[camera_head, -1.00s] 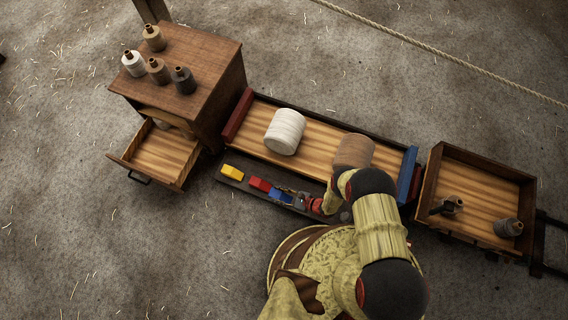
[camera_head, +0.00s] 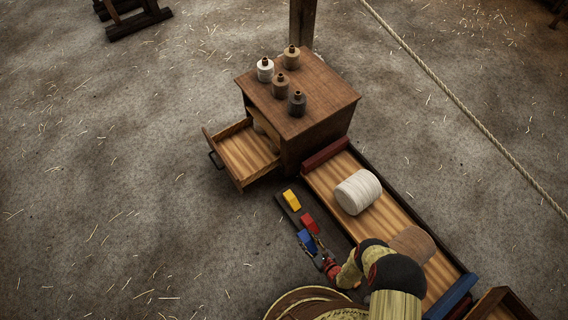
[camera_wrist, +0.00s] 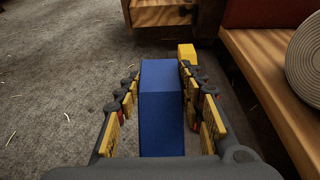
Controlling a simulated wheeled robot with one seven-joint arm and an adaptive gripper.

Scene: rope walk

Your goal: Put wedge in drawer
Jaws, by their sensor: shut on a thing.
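My gripper (camera_head: 318,246) is shut on the blue wedge (camera_head: 306,239), which also shows lengthwise between the fingers in the wrist view (camera_wrist: 161,105). The wedge is over the narrow dark tray (camera_head: 284,203), close to a red block (camera_head: 309,223); I cannot tell whether it touches the tray. A yellow block (camera_head: 291,200) lies at the tray's far end and shows beyond the wedge in the wrist view (camera_wrist: 187,52). The drawer (camera_head: 243,154) stands pulled out of the wooden cabinet (camera_head: 325,110), its bare wooden floor visible. The drawer's inner end is partly hidden, with a pale object there.
Several bottle-shaped spools stand on the cabinet, including a white one (camera_head: 265,70). A rope (camera_head: 440,90) crosses the right side. Floor left of the drawer is clear.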

